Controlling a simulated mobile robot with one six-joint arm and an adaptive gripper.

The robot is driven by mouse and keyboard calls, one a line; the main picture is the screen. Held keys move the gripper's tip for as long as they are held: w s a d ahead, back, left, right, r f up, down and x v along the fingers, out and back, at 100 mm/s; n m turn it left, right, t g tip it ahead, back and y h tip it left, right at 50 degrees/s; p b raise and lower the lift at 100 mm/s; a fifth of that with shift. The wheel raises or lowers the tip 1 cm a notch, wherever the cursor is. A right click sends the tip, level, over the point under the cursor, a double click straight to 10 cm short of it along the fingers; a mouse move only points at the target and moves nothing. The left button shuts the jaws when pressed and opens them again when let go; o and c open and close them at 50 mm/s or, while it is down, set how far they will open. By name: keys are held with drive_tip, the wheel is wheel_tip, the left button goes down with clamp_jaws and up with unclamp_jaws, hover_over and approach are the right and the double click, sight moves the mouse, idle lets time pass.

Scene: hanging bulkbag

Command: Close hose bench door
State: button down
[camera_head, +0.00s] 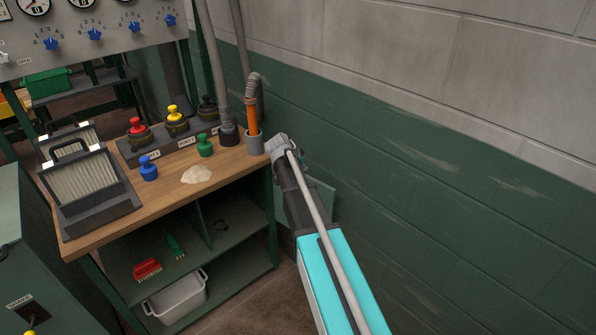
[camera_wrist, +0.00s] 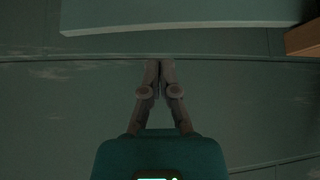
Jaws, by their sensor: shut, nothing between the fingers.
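The hose bench (camera_head: 232,170) has a wooden top and an open front with green shelves. A green panel (camera_head: 322,202), which looks like its door, stands out beyond the bench's right end, near the wall. My arm hides part of it. In the wrist view a flat pale green panel (camera_wrist: 180,14) crosses the top, probably the same door. My gripper (camera_wrist: 159,64) is shut and empty, its fingertips just below that panel's edge. I cannot tell whether they touch it. The fingers cannot be made out in the head view.
On the bench stand a filter box (camera_head: 90,185), colored knobs (camera_head: 176,122), a green knob (camera_head: 205,146), a pale powder heap (camera_head: 197,174) and a hose in a holder (camera_head: 254,140). Below are a red brush (camera_head: 147,269) and white bin (camera_head: 178,298). The wall (camera_head: 450,215) is close on the right.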

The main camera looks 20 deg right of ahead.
sight(308, 177)
drive_tip(key=b+x, duration=0.4)
drive_tip(key=x, duration=0.2)
drive_tip(key=shift+d+f+b, duration=0.2)
drive_tip(key=shift+f+b, duration=0.1)
drive_tip(key=shift+b, duration=0.2)
drive_tip(key=shift+w+d+f, duration=0.2)
drive_tip(key=shift+f, duration=0.1)
